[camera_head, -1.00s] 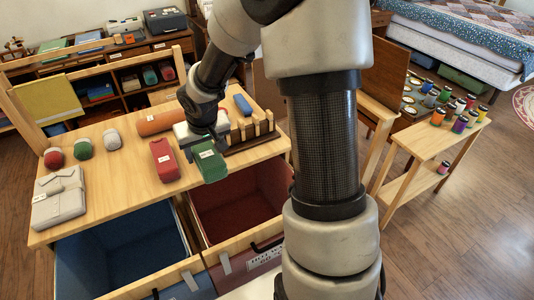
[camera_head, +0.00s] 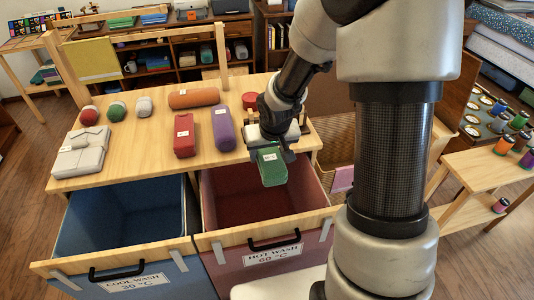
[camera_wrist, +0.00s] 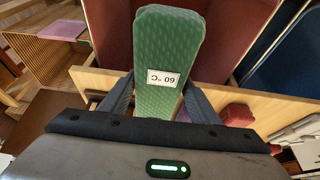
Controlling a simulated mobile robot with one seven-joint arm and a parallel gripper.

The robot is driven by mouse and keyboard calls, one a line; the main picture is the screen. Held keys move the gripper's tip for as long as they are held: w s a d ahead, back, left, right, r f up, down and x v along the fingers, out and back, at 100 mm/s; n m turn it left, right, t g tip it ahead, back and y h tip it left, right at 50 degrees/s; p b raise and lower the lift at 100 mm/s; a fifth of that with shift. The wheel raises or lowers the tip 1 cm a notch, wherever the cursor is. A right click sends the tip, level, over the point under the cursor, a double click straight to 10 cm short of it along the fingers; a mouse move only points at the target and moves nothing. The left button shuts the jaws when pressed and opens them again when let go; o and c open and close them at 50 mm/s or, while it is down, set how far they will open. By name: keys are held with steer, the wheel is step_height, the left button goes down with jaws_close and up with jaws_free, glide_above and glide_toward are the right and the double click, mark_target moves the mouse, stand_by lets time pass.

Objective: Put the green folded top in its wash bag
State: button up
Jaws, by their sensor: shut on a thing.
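My gripper (camera_head: 272,148) is shut on the green folded top (camera_head: 271,168), a long soft block with a white label. In the wrist view the top (camera_wrist: 163,45) sticks out beyond my two fingers, and its label reads 60 °C upside down. It hangs above the back part of the open red bag (camera_head: 262,208), just off the table's front edge. The red bag's front label reads HOT WASH 60 °C. The wrist view shows the red lining (camera_wrist: 235,30) around the top. The blue bag (camera_head: 125,222), labelled COOL WASH 30 °C, stands open to its left.
On the table (camera_head: 135,160) lie a red folded piece (camera_head: 184,138), a purple one (camera_head: 223,130), an orange roll (camera_head: 194,97), a grey shirt (camera_head: 80,153) and several small balls. A bin with a pink tag (camera_head: 342,178) stands right of the red bag.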

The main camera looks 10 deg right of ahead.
steer(key=shift+f+b, duration=1.75)
steer(key=shift+f, duration=0.65)
steer(key=o, duration=1.2)
steer(key=shift+o, duration=0.2)
steer(key=p+v, duration=0.7)
steer(key=v, duration=1)
steer(key=shift+r, duration=0.3)
steer(key=shift+r, duration=0.1)
